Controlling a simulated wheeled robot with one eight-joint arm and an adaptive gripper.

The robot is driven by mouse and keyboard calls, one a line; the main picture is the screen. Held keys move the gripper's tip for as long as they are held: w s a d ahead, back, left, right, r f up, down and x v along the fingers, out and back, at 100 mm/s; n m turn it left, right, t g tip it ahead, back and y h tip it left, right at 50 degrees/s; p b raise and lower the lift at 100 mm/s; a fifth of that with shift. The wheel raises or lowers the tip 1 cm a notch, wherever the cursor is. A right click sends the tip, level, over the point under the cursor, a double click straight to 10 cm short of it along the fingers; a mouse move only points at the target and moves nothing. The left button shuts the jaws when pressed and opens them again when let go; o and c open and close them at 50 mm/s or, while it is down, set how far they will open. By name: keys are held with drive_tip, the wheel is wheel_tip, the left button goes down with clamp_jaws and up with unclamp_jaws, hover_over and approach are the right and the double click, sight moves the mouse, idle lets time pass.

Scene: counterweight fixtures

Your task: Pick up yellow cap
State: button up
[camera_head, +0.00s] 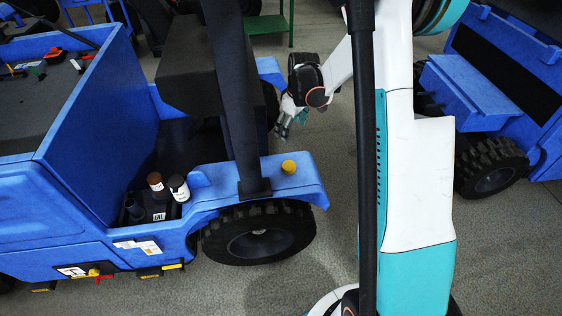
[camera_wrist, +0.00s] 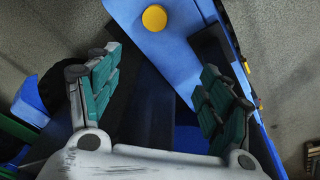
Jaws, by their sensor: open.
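The yellow cap (camera_head: 289,167) sits on the flat top of the blue fender (camera_head: 308,178) above the wheel, near the rounded end. In the wrist view the round yellow cap (camera_wrist: 154,18) is near the top, on the blue surface (camera_wrist: 184,40), beyond my fingertips. My gripper (camera_head: 284,128) is above and behind the fender in the head view, apart from the cap. In the wrist view the two teal-padded fingers of my gripper (camera_wrist: 158,80) are spread wide with nothing between them.
A black post (camera_head: 240,110) rises from the fender just left of the cap. Two bottles, one brown-capped (camera_head: 156,185) and one white-labelled (camera_head: 179,187), stand farther left. A second blue vehicle (camera_head: 470,90) is at right. The fender around the cap is clear.

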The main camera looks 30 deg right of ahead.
approach(289, 165)
drive_tip(key=f+b, duration=0.2)
drive_tip(key=b, duration=0.1)
drive_tip(key=shift+w+a+f+n+g, duration=0.1)
drive_tip(key=shift+w+a+n+g, duration=0.1)
drive_tip(key=shift+w+n+g, duration=0.15)
drive_tip(key=shift+w+f+b, duration=0.2)
drive_tip(key=shift+f+b, duration=0.75)
drive_tip(key=shift+f, duration=0.7)
drive_tip(key=shift+w+f+b, duration=0.2)
drive_tip(key=shift+f+b, duration=0.75)
drive_tip(key=shift+f, duration=0.65)
drive_tip(key=shift+r, duration=0.1)
drive_tip(key=shift+d, duration=0.1)
drive_tip(key=c, duration=1)
